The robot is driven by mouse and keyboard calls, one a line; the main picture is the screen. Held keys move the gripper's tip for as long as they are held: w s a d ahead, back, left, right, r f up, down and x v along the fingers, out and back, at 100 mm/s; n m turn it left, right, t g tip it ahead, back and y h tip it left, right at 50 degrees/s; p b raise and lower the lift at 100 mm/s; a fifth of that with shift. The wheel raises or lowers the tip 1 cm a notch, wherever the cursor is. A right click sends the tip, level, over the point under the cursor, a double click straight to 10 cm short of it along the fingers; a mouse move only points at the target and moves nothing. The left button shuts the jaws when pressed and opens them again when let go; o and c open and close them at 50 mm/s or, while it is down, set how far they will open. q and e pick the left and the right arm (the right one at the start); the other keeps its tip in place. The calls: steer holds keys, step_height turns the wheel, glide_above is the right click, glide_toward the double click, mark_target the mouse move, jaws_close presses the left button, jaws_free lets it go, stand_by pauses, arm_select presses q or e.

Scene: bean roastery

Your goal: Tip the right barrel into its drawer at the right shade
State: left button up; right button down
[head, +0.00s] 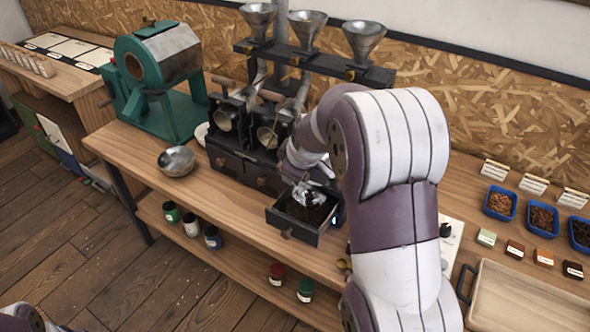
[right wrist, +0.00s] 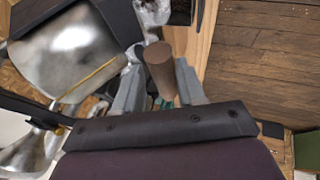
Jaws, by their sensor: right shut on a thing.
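The bench roaster (head: 240,160) has silver barrels along its front. The left barrel (head: 226,118) and middle barrel (head: 268,135) show open mouths. The right barrel is mostly hidden behind my right arm in the head view. In the right wrist view a large shiny metal body (right wrist: 75,50) is close on the left. My right gripper (right wrist: 159,75) is shut on a brown wooden handle (right wrist: 160,65). Below my right wrist, a drawer (head: 291,227) is pulled out with dark beans (head: 308,212) in it. A shiny metal piece (head: 309,195) is over the drawer. My left gripper is out of view.
A silver bowl (head: 176,161) and green drum roaster (head: 155,75) stand to the left. Funnels (head: 305,28) rise behind. Blue sample trays (head: 499,203), small coloured blocks (head: 486,238) and a wooden tray (head: 525,300) lie to the right. Lidded jars (head: 191,224) stand on the lower shelf.

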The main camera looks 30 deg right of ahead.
steer(key=shift+s+a+f+g, duration=0.15)
steer(key=shift+s+f, duration=0.1)
steer(key=shift+f, duration=0.2)
steer(key=shift+s+a+f+g, duration=0.15)
steer(key=shift+s+f, duration=0.05)
steer(key=shift+f, duration=0.25)
steer(key=c, duration=1)
jaws_free()
steer(key=shift+o, duration=0.5)
steer(key=shift+a, duration=0.15)
steer(key=d+b+v, duration=0.1)
steer(key=v, duration=1.2)
steer(key=shift+r, duration=0.25)
steer(key=shift+w+a, duration=0.1)
steer(key=shift+w, duration=0.05)
